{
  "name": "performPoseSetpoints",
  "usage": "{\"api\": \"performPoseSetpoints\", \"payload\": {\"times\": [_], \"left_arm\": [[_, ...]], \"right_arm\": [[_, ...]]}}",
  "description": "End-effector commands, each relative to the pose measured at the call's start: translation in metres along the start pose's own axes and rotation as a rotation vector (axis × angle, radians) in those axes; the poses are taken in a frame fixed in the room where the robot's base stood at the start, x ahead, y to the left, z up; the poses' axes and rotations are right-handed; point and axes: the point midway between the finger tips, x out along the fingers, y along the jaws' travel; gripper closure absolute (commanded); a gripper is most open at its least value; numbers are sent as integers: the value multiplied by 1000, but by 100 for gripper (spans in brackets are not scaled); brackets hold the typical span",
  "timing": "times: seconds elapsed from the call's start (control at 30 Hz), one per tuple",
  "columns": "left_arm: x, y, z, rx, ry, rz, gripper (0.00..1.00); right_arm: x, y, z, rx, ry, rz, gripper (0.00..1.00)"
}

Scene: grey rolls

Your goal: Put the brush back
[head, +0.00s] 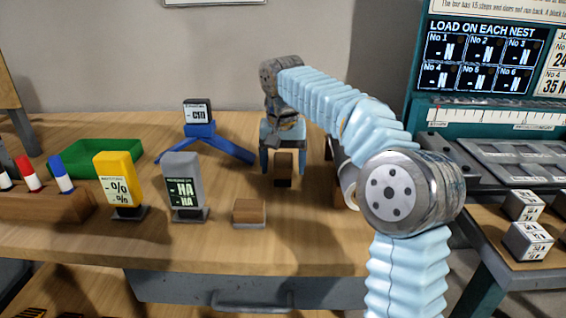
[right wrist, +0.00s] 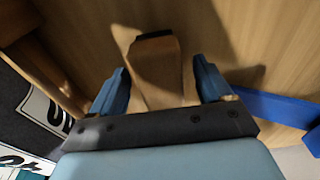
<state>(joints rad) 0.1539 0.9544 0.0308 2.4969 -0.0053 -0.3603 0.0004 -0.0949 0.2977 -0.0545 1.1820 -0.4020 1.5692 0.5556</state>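A wooden piece with a dark lower end (head: 283,168), which looks like the brush, stands upright on the table below my right gripper (head: 282,160). In the right wrist view the wooden piece (right wrist: 155,75) lies between the two blue fingers of the gripper (right wrist: 160,90). The fingers are apart, with a gap at least on the right side, so the gripper looks open around it. A second wooden block with a grey underside (head: 249,212) lies nearer the table's front edge. My left gripper is not in view.
A blue stand with a dark label box (head: 205,140), a yellow sign (head: 118,178) and a grey sign (head: 183,180) stand to the left. Farther left are a green tray (head: 97,157) and a wooden marker rack (head: 45,205). A machine with label blocks (head: 527,238) is right.

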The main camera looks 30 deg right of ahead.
Motion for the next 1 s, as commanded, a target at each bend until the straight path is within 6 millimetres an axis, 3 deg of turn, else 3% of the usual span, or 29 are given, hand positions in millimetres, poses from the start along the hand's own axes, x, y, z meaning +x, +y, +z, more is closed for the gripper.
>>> {"api": "performPoseSetpoints", "payload": {"times": [0.27,0.5,0.67,1.0], "left_arm": [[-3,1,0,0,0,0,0],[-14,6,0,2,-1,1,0],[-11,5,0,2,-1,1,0],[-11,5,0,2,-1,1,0]], "right_arm": [[-11,0,-1,0,2,-1,21],[-64,-1,-1,1,5,-3,21],[-94,-1,-1,1,3,-3,21],[-119,0,0,1,0,1,21]]}}
